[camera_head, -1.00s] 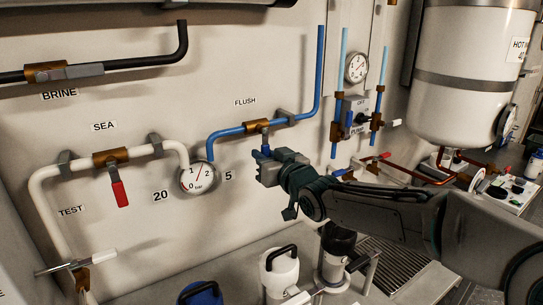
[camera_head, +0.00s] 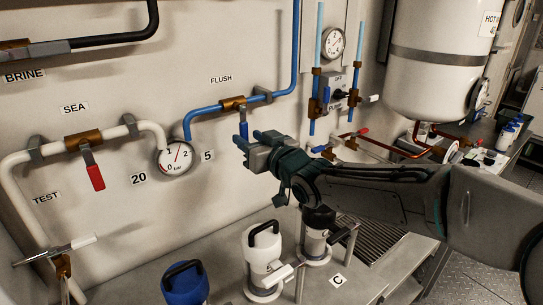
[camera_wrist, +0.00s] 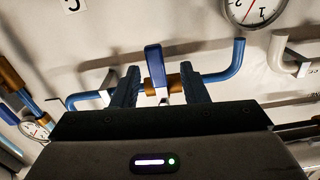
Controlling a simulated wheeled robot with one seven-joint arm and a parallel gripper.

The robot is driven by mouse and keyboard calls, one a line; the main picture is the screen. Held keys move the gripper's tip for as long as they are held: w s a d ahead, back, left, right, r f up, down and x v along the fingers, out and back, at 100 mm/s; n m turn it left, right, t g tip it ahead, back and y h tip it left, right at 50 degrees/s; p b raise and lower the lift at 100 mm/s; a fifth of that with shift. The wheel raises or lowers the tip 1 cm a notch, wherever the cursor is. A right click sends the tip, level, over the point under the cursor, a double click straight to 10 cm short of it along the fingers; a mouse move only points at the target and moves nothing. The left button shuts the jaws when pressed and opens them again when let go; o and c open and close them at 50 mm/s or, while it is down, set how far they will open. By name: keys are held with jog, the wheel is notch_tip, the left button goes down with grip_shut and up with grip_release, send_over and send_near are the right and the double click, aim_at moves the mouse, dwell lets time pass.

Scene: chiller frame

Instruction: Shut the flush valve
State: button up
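The flush valve is a brass body (camera_head: 233,103) on the blue pipe under the FLUSH label (camera_head: 221,79). Its blue handle (camera_head: 243,125) hangs down from the body, crosswise to the pipe. My gripper (camera_head: 249,140) is just below and in front of the handle in the head view. In the wrist view the handle (camera_wrist: 155,66) stands between the two spread fingers of my gripper (camera_wrist: 160,88), with a gap visible on each side. The brass body (camera_wrist: 174,80) shows behind the handle. The gripper is open; whether a fingertip touches the handle cannot be told.
The round gauge (camera_head: 175,158) is left of the valve. The SEA valve's red handle (camera_head: 93,172) hangs further left. Blue pipes with a PUMP switch (camera_head: 338,95) and a white tank (camera_head: 435,60) are at right. Containers (camera_head: 263,255) stand on the bench below.

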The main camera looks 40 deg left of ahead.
jog(key=s+d, duration=0.2)
jog(key=d, duration=0.7)
jog(key=shift+d, duration=0.3)
jog(key=w+d+f+m+t+h+p, duration=0.1)
jog(key=w+d+f+m+t+h, duration=0.2)
jog(key=d, duration=0.6)
jog(key=w+d+f+m+t+h, duration=0.1)
jog(key=w+d+f+m+h, duration=0.15)
jog(key=w+d+h, duration=0.5)
jog(key=w+d+f+m+t+h+p, duration=0.1)
jog(key=w+d+f+m+t+h, duration=0.15)
jog(key=d, duration=0.85)
jog(key=s+d+f+m+g+h+p, duration=0.1)
jog(key=s+d+f+m+g+h, duration=0.15)
jog(key=d, duration=0.65)
jog(key=s+d+f+m+g+h, duration=0.15)
jog(key=s+d, duration=0.25)
jog(key=d, duration=0.4)
jog(key=s+d+f+m+g, duration=0.2)
jog(key=s+d, duration=0.4)
jog(key=s, duration=0.5)
jog(key=shift+d+m+g+h+p, duration=0.25)
jog(key=shift+m+g+h+p, duration=0.1)
jog(key=shift+m+g, duration=0.2)
